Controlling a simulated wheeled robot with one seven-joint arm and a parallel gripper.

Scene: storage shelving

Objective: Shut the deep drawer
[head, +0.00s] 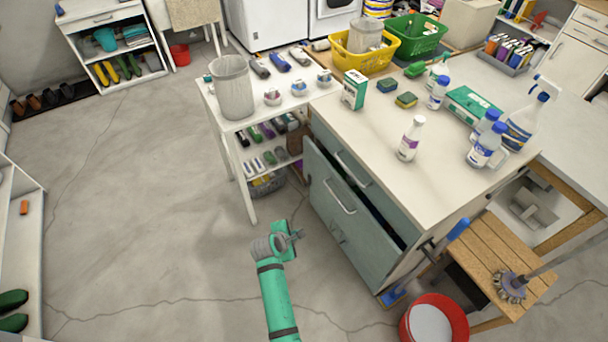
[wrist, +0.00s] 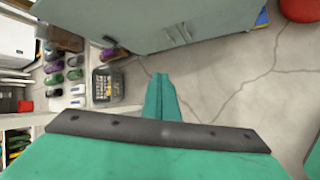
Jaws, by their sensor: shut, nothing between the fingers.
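The deep drawer (head: 358,243) is in the grey-green cabinet under the white worktop. Its tall front stands out from the cabinet, with a dark gap behind its top edge, so it is partly open. A pale bar handle (head: 340,196) is on that front. A shallower drawer (head: 375,183) above it looks closed. My gripper (head: 297,235) is shut and empty, low over the floor, left of the drawer front and apart from it. In the wrist view the fingers (wrist: 163,92) point toward a grey-green front (wrist: 190,22) at the top. The drawer's inside is mostly hidden.
A white shelf table (head: 246,180) with shoes and a wire basket (head: 266,184) stands left of the cabinet. A red bucket (head: 434,318) and wooden stool (head: 497,262) are at the right. Bottles stand on the worktop (head: 375,125). Floor left of my arm is clear.

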